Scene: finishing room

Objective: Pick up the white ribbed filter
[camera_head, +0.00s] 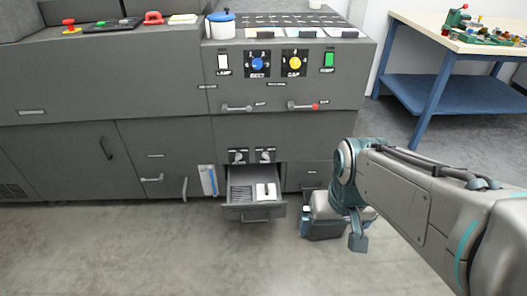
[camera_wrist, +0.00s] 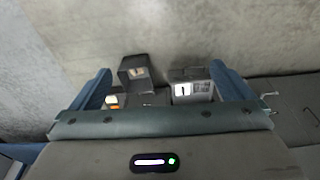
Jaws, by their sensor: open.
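A low drawer (camera_head: 256,211) stands open at the cabinet's front in the head view. In it lie a white block with a dark line (camera_head: 265,191) and, to its left, a grey-white ribbed piece (camera_head: 242,194). I cannot tell for sure which is the white ribbed filter. The wrist view shows a white piece with a dark mark (camera_wrist: 183,90) and a paler ribbed-looking piece (camera_wrist: 202,87) between my fingers, farther off. My gripper (camera_head: 331,240) is open and empty, right of the drawer and apart from it; its blue fingers also show in the wrist view (camera_wrist: 160,70).
The grey cabinet (camera_head: 60,160) has knobs, switches and handles. A blue-lidded white pot (camera_head: 221,25) stands on its top. A blue-and-white item (camera_head: 208,180) is beside the drawer. A blue-legged table (camera_head: 430,95) stands at the right. The floor in front (camera_head: 130,250) is clear.

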